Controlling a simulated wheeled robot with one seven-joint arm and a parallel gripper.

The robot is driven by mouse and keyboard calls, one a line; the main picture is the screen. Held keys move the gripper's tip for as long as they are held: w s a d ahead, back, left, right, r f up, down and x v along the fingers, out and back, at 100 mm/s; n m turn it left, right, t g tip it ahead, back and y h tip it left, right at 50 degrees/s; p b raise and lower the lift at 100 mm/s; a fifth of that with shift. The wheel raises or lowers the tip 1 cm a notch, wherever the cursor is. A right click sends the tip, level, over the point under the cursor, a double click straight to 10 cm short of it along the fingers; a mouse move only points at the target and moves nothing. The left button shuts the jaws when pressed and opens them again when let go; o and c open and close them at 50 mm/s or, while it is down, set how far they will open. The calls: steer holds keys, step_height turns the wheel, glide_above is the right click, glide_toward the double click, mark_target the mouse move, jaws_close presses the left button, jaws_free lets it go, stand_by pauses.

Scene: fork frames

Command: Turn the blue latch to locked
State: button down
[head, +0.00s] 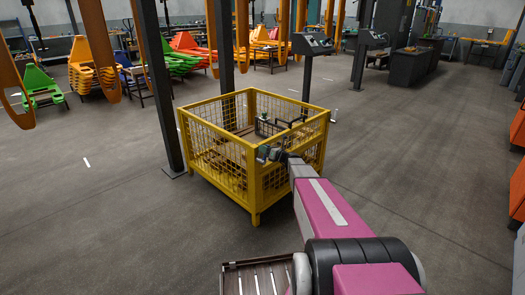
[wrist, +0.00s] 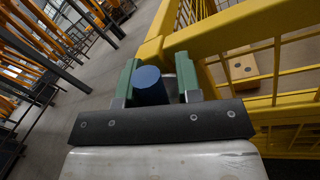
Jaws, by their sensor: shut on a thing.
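The blue latch (wrist: 150,87) shows in the wrist view as a short, blunt blue cylinder by the crate's corner. My gripper (wrist: 157,74) has green fingers on both sides of it and is shut on it. In the head view my gripper (head: 268,153) is at the near upper rim of the yellow mesh crate (head: 254,205), near its front corner post. The latch cannot be made out there. Whether the latch stands at locked or unlocked cannot be told.
The crate holds a tan block (wrist: 242,66) and dark frame-like parts (head: 272,127). A dark post (head: 160,90) stands close to the crate's left, and a console on a stand (head: 308,70) is behind it. Open floor lies left and right.

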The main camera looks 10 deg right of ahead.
steer(key=w+d+f+m+t, duration=0.1)
steer(key=d+f+m, duration=0.1)
steer(key=m, duration=0.5)
steer(key=w+d+f+m+t+h, duration=0.1)
steer(key=f+m, duration=0.3)
steer(key=m, duration=0.4)
steer(key=shift+w+d+t+h, duration=0.25)
steer(key=shift+d+t+h, duration=0.1)
steer(key=shift+t, duration=0.45)
steer(key=shift+f+m, duration=0.1)
steer(key=shift+m, duration=0.2)
steer(key=c, duration=1)
jaws_free()
steer(key=shift+f, duration=0.1)
steer(key=shift+d, duration=0.1)
